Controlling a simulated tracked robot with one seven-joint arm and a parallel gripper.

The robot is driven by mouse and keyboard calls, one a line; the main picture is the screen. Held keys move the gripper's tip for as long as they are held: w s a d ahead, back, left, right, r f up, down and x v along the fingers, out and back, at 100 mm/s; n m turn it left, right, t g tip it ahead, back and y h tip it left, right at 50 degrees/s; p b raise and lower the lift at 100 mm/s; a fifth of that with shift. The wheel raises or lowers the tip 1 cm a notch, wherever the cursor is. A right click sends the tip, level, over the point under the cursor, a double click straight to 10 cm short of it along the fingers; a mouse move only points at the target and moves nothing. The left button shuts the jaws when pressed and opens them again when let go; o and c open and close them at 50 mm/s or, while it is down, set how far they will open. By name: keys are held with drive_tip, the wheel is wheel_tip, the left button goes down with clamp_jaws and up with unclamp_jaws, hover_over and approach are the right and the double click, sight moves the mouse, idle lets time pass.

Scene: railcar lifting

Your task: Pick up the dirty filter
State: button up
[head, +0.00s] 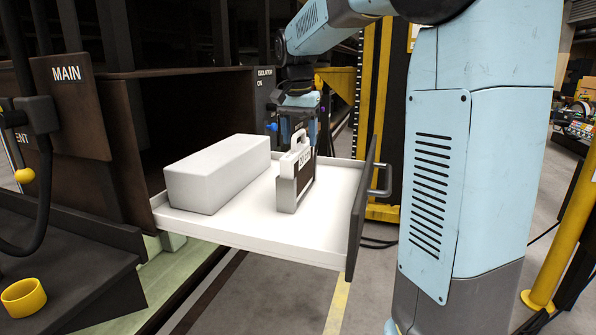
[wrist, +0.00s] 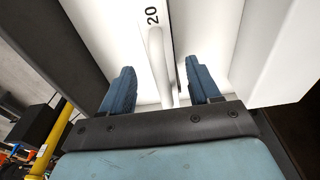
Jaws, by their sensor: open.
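The dirty filter (head: 296,178) stands upright in the open white drawer (head: 258,237). It has a pale frame, a dark brown face and a white loop handle (head: 297,146) on top. My gripper (head: 293,128) is above it, pointing down. In the wrist view the handle (wrist: 158,60) runs between the two blue fingers of my gripper (wrist: 157,88), with a gap on both sides. The fingers are open, and the handle's lower end is hidden behind the gripper body.
A white box (head: 217,172) lies in the drawer left of the filter. The drawer's dark front panel with a handle (head: 381,180) is at the right. A dark cabinet (head: 190,110) stands behind, and a yellow post (head: 566,220) is at far right.

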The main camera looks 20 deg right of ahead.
sight(299, 147)
drive_tip(key=shift+w+f, duration=0.2)
drive_tip(key=shift+f, duration=0.8)
drive_tip(key=shift+w+f, duration=0.15)
drive_tip(key=shift+f, duration=0.8)
clamp_jaws()
